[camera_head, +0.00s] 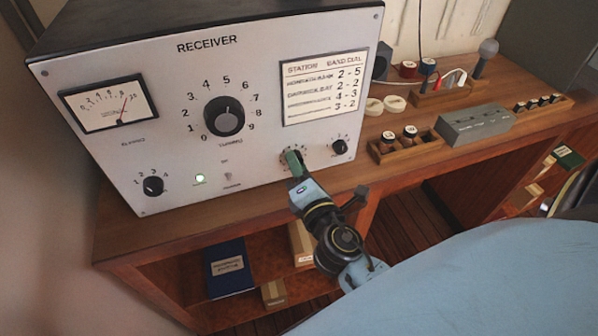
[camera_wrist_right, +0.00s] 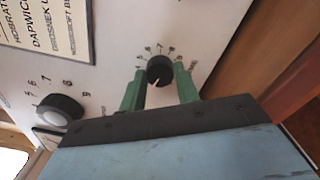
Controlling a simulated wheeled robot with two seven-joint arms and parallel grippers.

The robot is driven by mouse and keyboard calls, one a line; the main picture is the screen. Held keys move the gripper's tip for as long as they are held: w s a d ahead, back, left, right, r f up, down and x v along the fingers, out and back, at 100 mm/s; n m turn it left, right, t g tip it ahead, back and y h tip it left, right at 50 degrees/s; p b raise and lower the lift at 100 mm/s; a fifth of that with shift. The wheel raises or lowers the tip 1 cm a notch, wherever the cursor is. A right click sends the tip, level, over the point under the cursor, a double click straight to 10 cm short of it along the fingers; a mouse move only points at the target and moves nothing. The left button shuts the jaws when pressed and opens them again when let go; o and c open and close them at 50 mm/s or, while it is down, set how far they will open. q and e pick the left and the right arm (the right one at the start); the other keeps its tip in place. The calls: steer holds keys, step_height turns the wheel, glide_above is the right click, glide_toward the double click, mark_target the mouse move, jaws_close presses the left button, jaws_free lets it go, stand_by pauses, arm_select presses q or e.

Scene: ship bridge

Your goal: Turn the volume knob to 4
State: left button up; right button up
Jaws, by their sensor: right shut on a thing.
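The receiver (camera_head: 150,170) has a white front panel with several black knobs. My right gripper (camera_head: 292,160) reaches the lower right of the panel, and its green fingers cover most of a small knob there. In the right wrist view, the right gripper (camera_wrist_right: 160,88) has its green fingers shut on either side of this small black knob (camera_wrist_right: 160,70). My left gripper is not in view.
Another small knob (camera_head: 339,146) sits just right of the gripper. The large tuning knob (camera_head: 224,116) is up and left, beside the station card (camera_head: 325,85).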

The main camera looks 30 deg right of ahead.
steer(key=m+b, duration=0.1)
steer(key=m, duration=0.2)
steer(key=shift+f, duration=0.1)
steer(key=m, duration=0.2)
steer(key=shift+m+b, duration=0.3)
steer(key=shift+b, duration=0.1)
steer(key=m, duration=0.2)
steer(key=shift+m, duration=1.9)
steer(key=o, duration=1)
steer(key=shift+c, duration=0.2)
